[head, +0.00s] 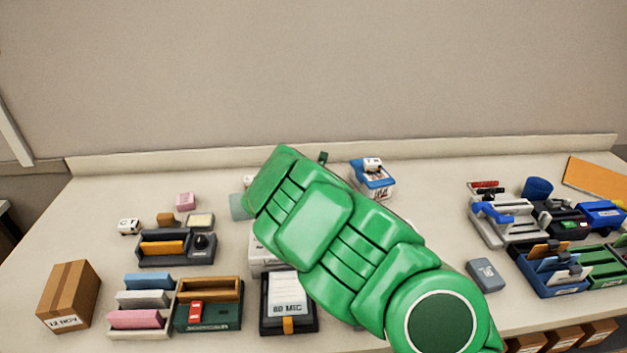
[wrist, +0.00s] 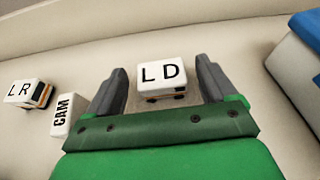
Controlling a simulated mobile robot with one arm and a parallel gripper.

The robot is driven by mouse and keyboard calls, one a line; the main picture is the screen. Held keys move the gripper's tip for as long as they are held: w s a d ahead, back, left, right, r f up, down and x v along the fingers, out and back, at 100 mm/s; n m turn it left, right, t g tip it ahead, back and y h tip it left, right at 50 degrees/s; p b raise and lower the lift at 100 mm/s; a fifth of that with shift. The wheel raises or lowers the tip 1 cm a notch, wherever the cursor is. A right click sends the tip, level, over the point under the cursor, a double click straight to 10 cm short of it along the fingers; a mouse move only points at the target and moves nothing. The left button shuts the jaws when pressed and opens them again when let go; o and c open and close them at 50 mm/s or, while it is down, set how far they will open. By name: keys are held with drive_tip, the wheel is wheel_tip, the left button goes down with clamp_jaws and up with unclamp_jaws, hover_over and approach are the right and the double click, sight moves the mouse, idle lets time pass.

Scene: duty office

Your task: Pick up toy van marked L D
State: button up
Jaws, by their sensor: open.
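The toy van marked L D (wrist: 162,75) is white with black letters and a thin orange stripe low on its side. In the wrist view it sits on the table between the two grey fingers of my gripper (wrist: 160,88). The fingers are open, one on each side of it, with a gap showing on both sides. In the head view my green arm covers this spot, so the van cannot be made out there.
A white van marked L R (wrist: 25,93) and a white block marked CAM (wrist: 62,115) stand left of my gripper. A blue-and-white box (wrist: 300,50) is at the right. In the head view, a cardboard box (head: 68,297) and several organisers crowd the table.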

drive_tip(key=shift+w+f, duration=0.1)
drive_tip(key=shift+w, duration=0.3)
drive_tip(key=c, duration=1.1)
drive_tip(key=shift+o, duration=0.2)
